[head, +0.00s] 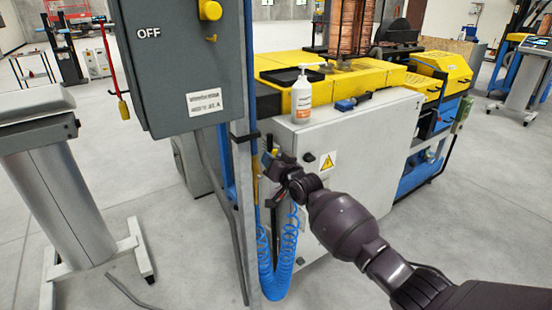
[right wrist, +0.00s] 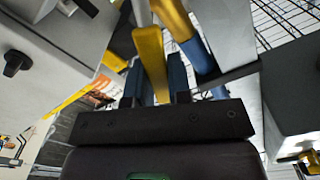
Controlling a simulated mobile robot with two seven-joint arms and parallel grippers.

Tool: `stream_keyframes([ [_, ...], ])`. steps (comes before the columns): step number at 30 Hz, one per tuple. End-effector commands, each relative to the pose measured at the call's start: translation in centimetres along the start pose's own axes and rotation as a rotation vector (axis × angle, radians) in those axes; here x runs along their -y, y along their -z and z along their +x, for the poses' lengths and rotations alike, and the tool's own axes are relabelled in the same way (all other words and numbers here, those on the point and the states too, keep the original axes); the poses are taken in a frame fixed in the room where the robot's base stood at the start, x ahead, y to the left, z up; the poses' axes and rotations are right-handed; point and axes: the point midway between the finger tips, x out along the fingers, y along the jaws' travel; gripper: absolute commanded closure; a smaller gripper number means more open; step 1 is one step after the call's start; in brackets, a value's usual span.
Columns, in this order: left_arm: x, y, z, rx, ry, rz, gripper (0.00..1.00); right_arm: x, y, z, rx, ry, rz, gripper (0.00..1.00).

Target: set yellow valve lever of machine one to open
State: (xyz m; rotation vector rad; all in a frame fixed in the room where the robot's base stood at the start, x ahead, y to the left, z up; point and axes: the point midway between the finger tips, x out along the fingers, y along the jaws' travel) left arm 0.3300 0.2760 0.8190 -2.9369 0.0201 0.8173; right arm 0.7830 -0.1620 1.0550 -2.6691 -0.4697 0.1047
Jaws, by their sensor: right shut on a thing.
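The yellow valve lever (right wrist: 150,52) stands between the two dark fingers of my right gripper (right wrist: 153,82) in the right wrist view. The fingers are shut on it. In the head view my right gripper (head: 274,163) is beside the grey post, at the left side of the light grey cabinet. The valve body cannot be made out clearly. My left gripper is not in view.
A grey box (head: 182,75) marked OFF, with a red side lever (head: 108,55), hangs on the post just left of my gripper. Coiled blue hose (head: 274,275) hangs below. The grey cabinet (head: 358,150) is close on the right, with a white bottle (head: 301,97) on top.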

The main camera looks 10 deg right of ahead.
Motion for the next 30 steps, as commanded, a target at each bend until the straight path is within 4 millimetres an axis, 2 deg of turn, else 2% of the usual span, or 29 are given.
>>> stream_keyframes([
  [6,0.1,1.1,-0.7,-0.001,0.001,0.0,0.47,1.4,0.0,0.0,0.001,0.0,-0.185,1.0],
  [15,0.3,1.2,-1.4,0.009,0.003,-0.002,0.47,2.6,-0.4,0.0,0.0,0.0,-0.367,1.0],
  [30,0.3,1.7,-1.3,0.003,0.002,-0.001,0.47,3.1,-0.8,0.0,0.0,0.0,-0.456,1.0],
])
